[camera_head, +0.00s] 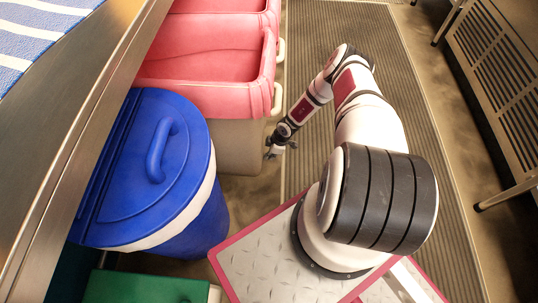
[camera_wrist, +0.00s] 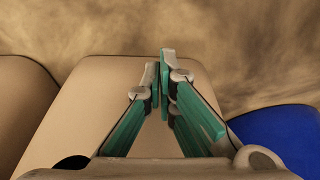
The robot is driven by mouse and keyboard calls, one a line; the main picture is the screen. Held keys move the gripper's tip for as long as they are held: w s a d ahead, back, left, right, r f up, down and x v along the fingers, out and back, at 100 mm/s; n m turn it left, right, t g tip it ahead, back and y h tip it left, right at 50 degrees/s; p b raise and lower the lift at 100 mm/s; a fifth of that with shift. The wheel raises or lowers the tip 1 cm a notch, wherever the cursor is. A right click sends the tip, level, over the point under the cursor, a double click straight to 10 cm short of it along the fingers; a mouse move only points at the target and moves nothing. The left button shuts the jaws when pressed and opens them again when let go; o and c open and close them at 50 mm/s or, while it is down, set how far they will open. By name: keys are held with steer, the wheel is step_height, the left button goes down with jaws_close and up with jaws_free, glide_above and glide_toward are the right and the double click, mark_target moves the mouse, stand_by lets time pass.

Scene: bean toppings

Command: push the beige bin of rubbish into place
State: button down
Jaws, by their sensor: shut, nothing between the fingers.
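A beige bin (camera_head: 238,148) with a pink-red upper part, open at the top, stands beside the blue bin in the head view. Its beige side (camera_wrist: 100,92) fills the middle of the wrist view. My gripper (camera_head: 273,151) is low at the right side of this bin, close to its near right corner. In the wrist view my gripper (camera_wrist: 163,62) is shut and empty, with its fingertips together in front of the beige side. I cannot tell whether the fingertips touch it. The contents of the bin cannot be made out.
A lidded blue bin (camera_head: 150,165) stands nearer on the left and shows in the wrist view (camera_wrist: 280,140). Another pink-topped bin (camera_head: 222,8) stands behind. A steel counter edge (camera_head: 70,130) runs along the left. A ribbed mat (camera_head: 408,110) lies right; a slatted rack (camera_head: 500,75) stands beyond.

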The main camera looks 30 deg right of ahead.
steer(key=shift+s+d, duration=0.95)
steer(key=shift+d, duration=0.25)
steer(key=p+v, duration=0.5)
steer(key=v, duration=0.5)
steer(key=shift+s+d, duration=0.1)
steer(key=shift+d, duration=0.05)
